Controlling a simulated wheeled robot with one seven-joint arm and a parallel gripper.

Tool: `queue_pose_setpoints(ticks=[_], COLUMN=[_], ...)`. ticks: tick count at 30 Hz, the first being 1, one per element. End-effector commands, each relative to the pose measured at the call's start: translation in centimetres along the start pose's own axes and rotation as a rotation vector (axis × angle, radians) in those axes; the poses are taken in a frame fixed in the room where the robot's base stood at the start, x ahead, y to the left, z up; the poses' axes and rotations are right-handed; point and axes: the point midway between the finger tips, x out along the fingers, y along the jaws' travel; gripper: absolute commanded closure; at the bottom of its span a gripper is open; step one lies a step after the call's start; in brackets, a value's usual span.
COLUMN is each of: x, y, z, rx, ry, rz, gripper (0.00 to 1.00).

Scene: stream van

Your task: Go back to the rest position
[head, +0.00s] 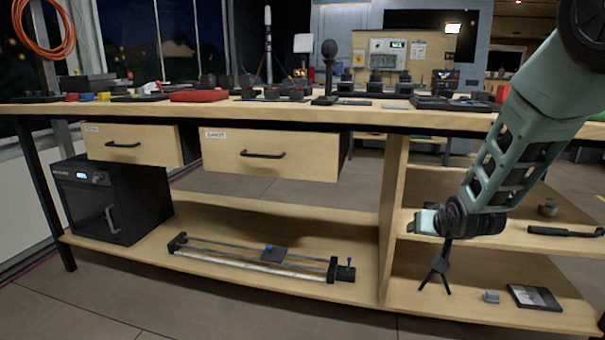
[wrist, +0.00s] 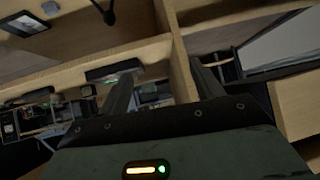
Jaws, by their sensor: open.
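My gripper (head: 425,222) is at the lower end of my green arm (head: 520,150), on the right of the head view, in front of the workbench's right-hand shelves. In the head view its fingers are small and hard to make out. In the wrist view my gripper (wrist: 165,85) shows two dark fingers spread apart with nothing between them. The wrist view is tilted, with shelf boards and an upright panel beyond the fingers. Whether the fingers touch the shelf cannot be told.
The workbench top (head: 250,112) is crowded with small items. Two drawers (head: 270,155) hang below it. A black box appliance (head: 105,200) and a rail device (head: 265,262) stand on the lower shelf. A small tripod (head: 440,264) stands below my gripper. The floor in front is clear.

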Motion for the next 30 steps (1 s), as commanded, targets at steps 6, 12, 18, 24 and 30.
queue_pose_setpoints(ticks=[6,12,18,24,30], x=[-10.1,-20.4,-28.3,-34.2,-36.7], y=[-10.0,-13.6,-12.9,-10.9,-11.3], z=[8.2,15.6,20.9,22.7,19.4], rx=[-0.158,-0.399,-0.631,-0.804,-0.798], ry=[-0.331,-0.58,-0.747,-0.852,-0.849], rz=[-0.202,-0.322,-0.363,-0.356,-0.356], gripper=[0.34,0.34,0.34,0.34,0.34])
